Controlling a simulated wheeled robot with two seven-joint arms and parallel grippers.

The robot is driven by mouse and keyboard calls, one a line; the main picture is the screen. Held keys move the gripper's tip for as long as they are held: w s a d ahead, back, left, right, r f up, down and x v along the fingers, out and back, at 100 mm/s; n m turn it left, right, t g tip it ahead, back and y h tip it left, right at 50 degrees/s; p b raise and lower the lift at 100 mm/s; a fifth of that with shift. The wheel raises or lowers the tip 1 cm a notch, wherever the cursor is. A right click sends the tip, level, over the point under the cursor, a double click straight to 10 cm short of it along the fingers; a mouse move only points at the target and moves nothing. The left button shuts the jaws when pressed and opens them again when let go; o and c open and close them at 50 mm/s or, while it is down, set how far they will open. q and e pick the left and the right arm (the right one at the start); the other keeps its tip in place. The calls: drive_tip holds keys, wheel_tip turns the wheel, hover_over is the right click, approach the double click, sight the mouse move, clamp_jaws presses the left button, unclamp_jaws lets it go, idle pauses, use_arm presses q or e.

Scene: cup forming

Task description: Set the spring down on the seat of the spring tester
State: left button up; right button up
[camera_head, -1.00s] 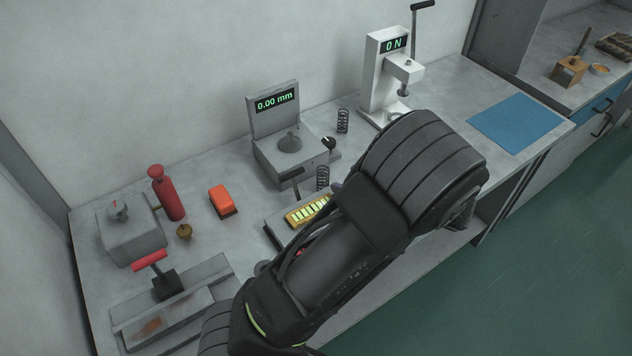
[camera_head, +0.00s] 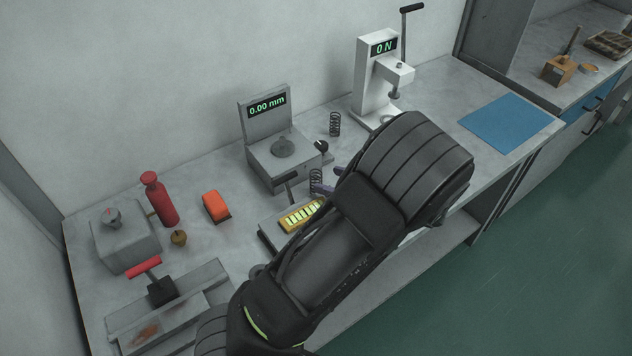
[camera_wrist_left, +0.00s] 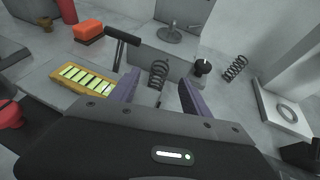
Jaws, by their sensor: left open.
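One dark coil spring (camera_head: 316,180) stands upright on the bench in front of the grey gauge. It also shows in the left wrist view (camera_wrist_left: 158,73), just beyond the gap between my fingers. A second dark spring (camera_head: 335,123) stands between the gauge and the tester, and shows at the right in the wrist view (camera_wrist_left: 235,68). The white spring tester (camera_head: 370,85) reads 0 N; its ring-shaped seat (camera_wrist_left: 288,112) on the base is bare. My left gripper (camera_head: 330,180) is open and empty, low beside the nearer spring. My right gripper is not in view.
The grey gauge (camera_head: 275,160) reads 0.00 mm. A dark T-handled tool (camera_wrist_left: 122,42) stands close left of my fingers, near a yellow slotted block (camera_wrist_left: 82,78). An orange block (camera_head: 215,206) and red bottle (camera_head: 160,199) are farther left. A blue mat (camera_head: 505,123) lies clear at right.

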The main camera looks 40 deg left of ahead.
sight(321, 178)
use_arm(q)
drive_tip(key=x, duration=0.4)
drive_tip(key=shift+a+f+p, duration=0.2)
drive_tip(key=shift+p, duration=0.15)
drive_tip(key=shift+c, duration=0.5)
clamp_jaws()
